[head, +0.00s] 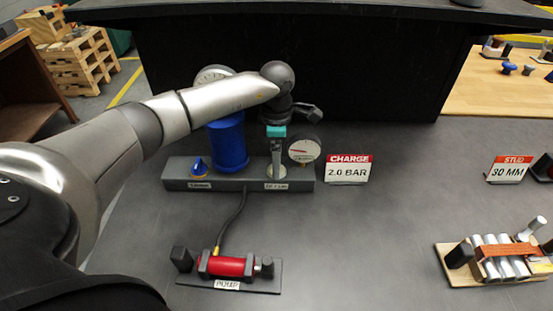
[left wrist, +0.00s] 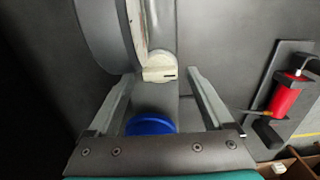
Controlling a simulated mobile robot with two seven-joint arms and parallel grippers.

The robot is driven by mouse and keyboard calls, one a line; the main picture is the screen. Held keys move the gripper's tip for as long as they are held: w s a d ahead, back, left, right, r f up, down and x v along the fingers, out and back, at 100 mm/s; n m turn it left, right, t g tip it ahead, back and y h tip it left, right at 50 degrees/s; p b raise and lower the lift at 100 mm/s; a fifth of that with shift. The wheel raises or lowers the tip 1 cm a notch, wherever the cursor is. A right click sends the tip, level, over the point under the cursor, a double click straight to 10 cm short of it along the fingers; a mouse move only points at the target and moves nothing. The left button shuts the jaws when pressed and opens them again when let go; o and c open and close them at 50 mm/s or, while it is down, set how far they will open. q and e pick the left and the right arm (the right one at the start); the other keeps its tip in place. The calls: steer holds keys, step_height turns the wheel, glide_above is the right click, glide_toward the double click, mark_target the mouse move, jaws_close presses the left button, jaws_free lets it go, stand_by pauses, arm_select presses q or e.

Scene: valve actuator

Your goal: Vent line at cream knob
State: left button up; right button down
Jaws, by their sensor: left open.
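The cream knob (left wrist: 160,68) sits on the dark grey block (head: 240,182), with a dark slot on its side. In the left wrist view it lies between and just beyond the tips of my open left gripper (left wrist: 157,78). No contact is evident. In the head view my left gripper (head: 277,158) points down over the right end of the block and largely hides the knob. A round dial gauge (head: 303,150) stands right beside the fingers; its rim also shows close by in the left wrist view (left wrist: 112,35). My right gripper is out of view.
A blue cylinder (head: 228,145) and a blue knob (head: 199,168) are on the block's left part. A hose (head: 230,222) runs to a red pump (head: 227,266) in front.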

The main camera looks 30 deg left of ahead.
arm_select(q)
steer(key=shift+f, duration=0.4)
steer(key=shift+c, duration=0.2)
jaws_close()
stand_by(0.3)
